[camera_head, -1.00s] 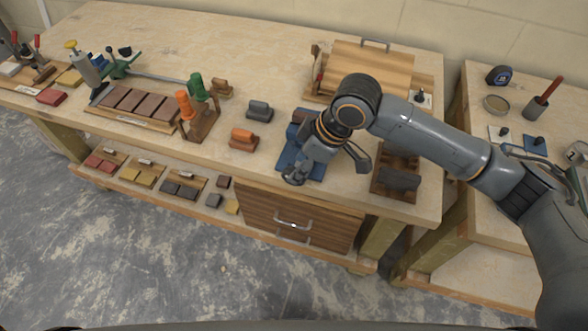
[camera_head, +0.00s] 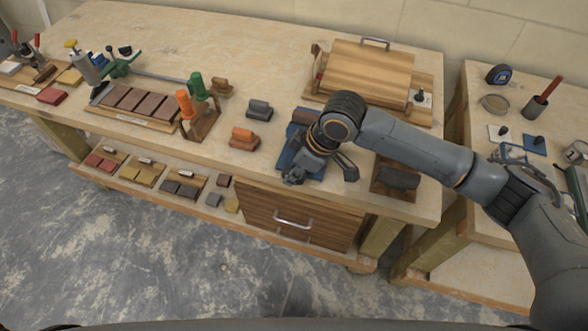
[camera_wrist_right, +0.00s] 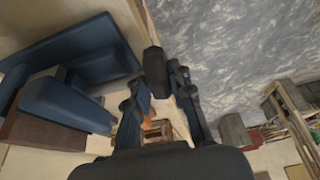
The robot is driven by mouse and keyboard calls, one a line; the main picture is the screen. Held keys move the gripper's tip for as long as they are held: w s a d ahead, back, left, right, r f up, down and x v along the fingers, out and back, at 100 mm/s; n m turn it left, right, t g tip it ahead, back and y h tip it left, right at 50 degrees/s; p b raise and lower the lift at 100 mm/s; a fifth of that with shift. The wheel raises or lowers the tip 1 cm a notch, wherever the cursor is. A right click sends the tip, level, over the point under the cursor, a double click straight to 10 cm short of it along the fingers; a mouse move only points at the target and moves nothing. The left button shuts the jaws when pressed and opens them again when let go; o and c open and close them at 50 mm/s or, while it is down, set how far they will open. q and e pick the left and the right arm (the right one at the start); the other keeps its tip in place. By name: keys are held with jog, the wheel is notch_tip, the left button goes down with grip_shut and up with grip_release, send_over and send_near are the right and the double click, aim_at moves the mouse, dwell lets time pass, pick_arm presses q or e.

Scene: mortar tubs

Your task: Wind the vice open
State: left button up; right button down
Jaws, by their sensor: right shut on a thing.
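The blue vice (camera_head: 287,157) is near the front edge of the main bench, partly hidden by my right arm. In the right wrist view its blue body (camera_wrist_right: 75,50) and a blue jaw (camera_wrist_right: 62,104) fill the left side, with a reddish-brown block (camera_wrist_right: 38,132) beside the jaw. My right gripper (camera_head: 293,179) is at the vice's front, over the bench edge. In the right wrist view the gripper (camera_wrist_right: 168,75) is shut on a dark handle knob (camera_wrist_right: 155,70). How far the jaws are apart is hidden. My left gripper is not in view.
A wooden box with a handle (camera_head: 365,72) stands behind the vice. An orange block (camera_head: 243,138) and a grey block (camera_head: 259,110) lie to its left. A dark grey block on a wooden holder (camera_head: 398,178) is to its right. A drawer (camera_head: 300,215) is below.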

jog(key=shift+r+p, duration=0.15)
jog(key=shift+p, duration=0.25)
jog(key=h+p, duration=0.1)
jog(key=p, duration=0.1)
jog(key=h+p, duration=0.1)
jog(key=p, duration=0.1)
jog(key=g+h+p, duration=0.1)
jog(key=p, duration=0.1)
jog(key=shift+a+r, duration=0.2)
jog(key=shift+a, duration=0.05)
jog(key=shift+w+a+f+h+p, duration=0.1)
jog(key=shift+f+h+p, duration=0.05)
jog(key=shift+h+p, duration=0.6)
jog(key=shift+f+g+h+p, duration=0.3)
jog(key=shift+g+h, duration=0.3)
jog(key=shift+h, duration=0.45)
jog(key=c, duration=1.2)
grip_release()
jog(key=shift+w, duration=0.1)
jog(key=shift+o, duration=0.2)
jog(key=shift+a+r, duration=0.1)
jog(key=v, duration=1.1)
jog(key=shift+a+r, duration=0.2)
jog(key=shift+r, duration=0.15)
